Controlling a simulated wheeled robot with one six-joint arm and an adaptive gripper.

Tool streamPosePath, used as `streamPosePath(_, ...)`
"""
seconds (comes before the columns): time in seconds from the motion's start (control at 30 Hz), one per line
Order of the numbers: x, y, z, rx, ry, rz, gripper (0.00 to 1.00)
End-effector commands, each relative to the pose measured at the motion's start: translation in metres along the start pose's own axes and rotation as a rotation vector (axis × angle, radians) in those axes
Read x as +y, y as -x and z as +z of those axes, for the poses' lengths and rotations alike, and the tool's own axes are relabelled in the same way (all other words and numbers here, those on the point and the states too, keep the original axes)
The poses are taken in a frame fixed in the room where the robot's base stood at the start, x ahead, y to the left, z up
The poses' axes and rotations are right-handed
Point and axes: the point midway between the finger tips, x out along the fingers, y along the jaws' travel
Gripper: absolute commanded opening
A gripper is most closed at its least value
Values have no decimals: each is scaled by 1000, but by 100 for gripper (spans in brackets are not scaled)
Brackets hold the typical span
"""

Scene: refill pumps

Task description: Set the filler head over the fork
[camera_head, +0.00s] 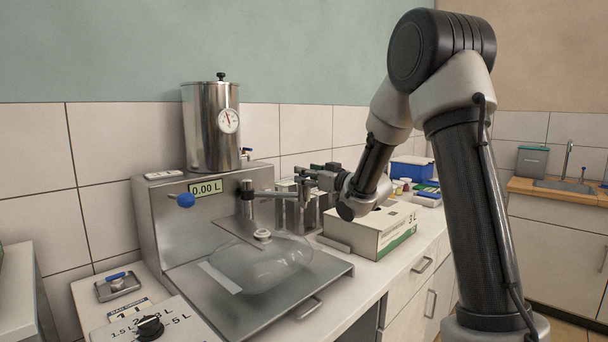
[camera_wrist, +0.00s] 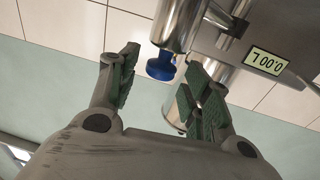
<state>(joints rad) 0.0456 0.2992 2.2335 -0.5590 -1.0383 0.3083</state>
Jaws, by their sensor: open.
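A steel upright cylinder with a dark collar, which looks like the filler head (camera_head: 247,203), stands in front of the filling machine; a thin bar runs right from it. A flat metal fork plate (camera_head: 238,234) lies below, with the white neck (camera_head: 263,236) of a clear bag (camera_head: 262,265) at it. I cannot tell whether the head is centred over the fork. My gripper (camera_head: 305,180) is open, near the bar's right end. In the wrist view its green-padded fingers (camera_wrist: 158,85) stand apart with nothing gripped; a shiny cylinder (camera_wrist: 178,22) is just beyond.
The steel machine shows 0.00 L (camera_head: 205,188) beside a blue knob (camera_head: 186,200). A steel tank (camera_head: 211,128) stands above. A 3 L box (camera_head: 371,231) sits below my forearm. A control panel (camera_head: 150,327) is at front left. The tray's front plate (camera_head: 318,280) is bare.

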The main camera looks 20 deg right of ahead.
Motion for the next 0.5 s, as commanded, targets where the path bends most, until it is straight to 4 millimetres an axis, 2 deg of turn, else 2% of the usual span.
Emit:
streamPosePath(0.1, 0, -15, 0, -1, 0, 1, 48)
streamPosePath(0.2, 0, -22, 0, 0, 0, 0, 48)
streamPosePath(0.47, 0, -24, 0, -1, 0, 1, 48)
streamPosePath(0.5, 0, -24, 0, -1, 0, 1, 45)
